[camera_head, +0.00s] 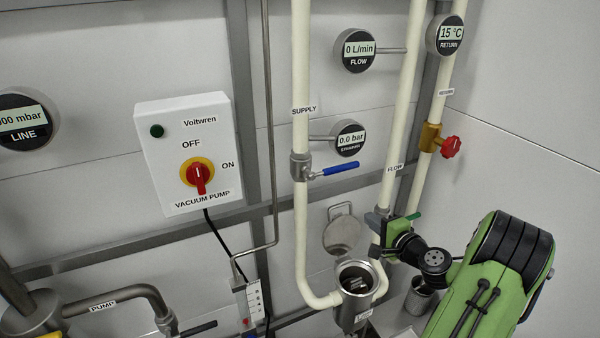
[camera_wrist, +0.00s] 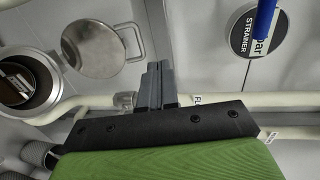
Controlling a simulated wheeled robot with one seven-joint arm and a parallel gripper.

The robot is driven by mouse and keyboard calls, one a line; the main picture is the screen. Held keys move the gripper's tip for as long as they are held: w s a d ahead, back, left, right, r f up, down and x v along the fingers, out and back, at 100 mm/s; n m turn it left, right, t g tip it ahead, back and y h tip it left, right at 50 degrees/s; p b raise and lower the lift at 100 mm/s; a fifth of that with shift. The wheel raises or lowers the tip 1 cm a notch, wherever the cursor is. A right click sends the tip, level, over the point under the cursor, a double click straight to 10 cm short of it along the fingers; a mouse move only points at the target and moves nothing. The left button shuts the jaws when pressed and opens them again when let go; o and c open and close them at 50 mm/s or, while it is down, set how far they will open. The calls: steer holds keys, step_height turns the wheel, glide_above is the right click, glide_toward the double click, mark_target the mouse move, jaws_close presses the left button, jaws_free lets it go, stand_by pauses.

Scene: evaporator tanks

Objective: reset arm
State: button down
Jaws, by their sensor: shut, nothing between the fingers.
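My gripper (camera_head: 376,220) is in front of the lower part of the flow pipe (camera_head: 404,120), at the end of my green arm. Its two grey fingers (camera_wrist: 155,82) are together and empty in the wrist view. They point toward the wall, between the round metal lid and the strainer gauge.
An open strainer pot (camera_head: 354,310) stands below left of my gripper, its lid (camera_head: 342,234) hanging above. The supply pipe (camera_head: 300,130) has a blue-handled valve (camera_head: 340,170). A red valve knob (camera_head: 451,147) is upper right. A pump switch box (camera_head: 187,152) is left.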

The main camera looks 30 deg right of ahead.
steer(key=a+r+n+g+y+b, duration=0.15)
steer(key=a+n+g, duration=0.4)
steer(key=a, duration=0.75)
steer(key=a+r+n+g+y+p, duration=0.1)
steer(key=a+r+n+g+y, duration=0.15)
steer(key=a+n, duration=0.85)
steer(key=s+a+n, duration=0.1)
steer(key=s+a, duration=0.2)
steer(key=s, duration=0.4)
steer(key=s+a+r+g+h+b, duration=0.1)
steer(key=s+a, duration=0.2)
steer(key=s, duration=0.4)
steer(key=s+a+r+n+g+h, duration=0.1)
steer(key=s+a, duration=0.2)
steer(key=s, duration=0.3)
steer(key=shift+s+a+r+n, duration=0.15)
steer(key=shift+s+n, duration=0.2)
steer(key=shift+s, duration=0.05)
